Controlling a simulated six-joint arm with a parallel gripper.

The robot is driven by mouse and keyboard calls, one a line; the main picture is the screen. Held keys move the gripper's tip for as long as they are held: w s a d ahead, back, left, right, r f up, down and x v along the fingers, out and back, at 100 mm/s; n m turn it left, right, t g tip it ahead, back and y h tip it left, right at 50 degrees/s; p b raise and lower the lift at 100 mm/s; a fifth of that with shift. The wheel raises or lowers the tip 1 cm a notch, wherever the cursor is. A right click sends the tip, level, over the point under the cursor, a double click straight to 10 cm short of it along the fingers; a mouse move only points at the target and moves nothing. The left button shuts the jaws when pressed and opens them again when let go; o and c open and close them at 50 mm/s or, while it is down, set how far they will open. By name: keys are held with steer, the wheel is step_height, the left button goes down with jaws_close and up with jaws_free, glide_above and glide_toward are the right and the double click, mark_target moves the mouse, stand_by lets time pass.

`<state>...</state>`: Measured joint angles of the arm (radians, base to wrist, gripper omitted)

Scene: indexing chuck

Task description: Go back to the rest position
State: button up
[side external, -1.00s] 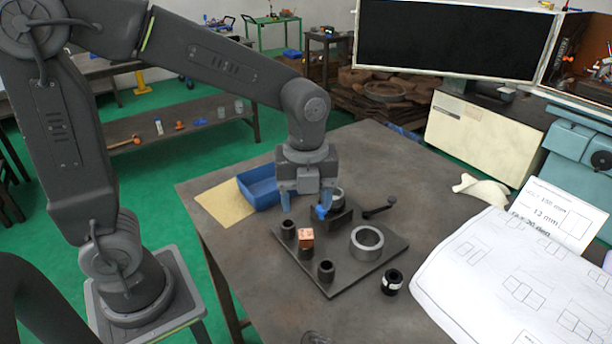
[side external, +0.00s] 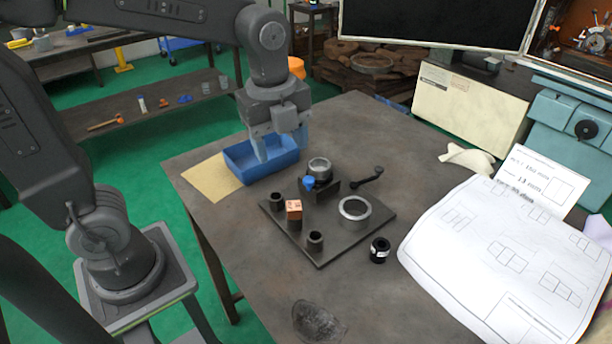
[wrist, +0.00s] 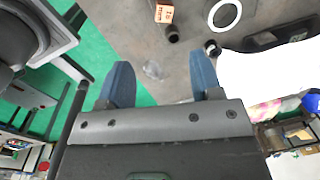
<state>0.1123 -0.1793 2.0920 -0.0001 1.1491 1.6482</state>
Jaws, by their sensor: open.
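My gripper (side external: 280,148) is open and empty in the side external view. It hangs above the blue bin (side external: 243,168), back and left of the chuck. In the wrist view its two blue fingers (wrist: 163,88) stand wide apart with nothing between them. The chuck (side external: 319,170) with its blue knob sits on a dark square plate (side external: 341,237). A copper-coloured block (side external: 294,210) sits on a post at the plate's left side; it also shows at the top of the wrist view (wrist: 164,12). A metal ring (side external: 355,210) is on the plate's right part.
Dark hollow posts (side external: 315,241) stand on the plate, and a crank handle (side external: 367,179) is at its back. A black cylinder (side external: 380,250) stands right of the plate. Drawing sheets (side external: 500,260) cover the table's right side. A tan sheet (side external: 211,180) lies beside the bin.

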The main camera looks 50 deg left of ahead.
steer(key=s+a+n+t, duration=0.3)
steer(key=s+n, duration=0.5)
steer(key=n, duration=1.2)
steer(key=shift+s+a+r+t, duration=0.15)
steer(key=shift+s+r+t, duration=0.1)
steer(key=shift+t, duration=0.55)
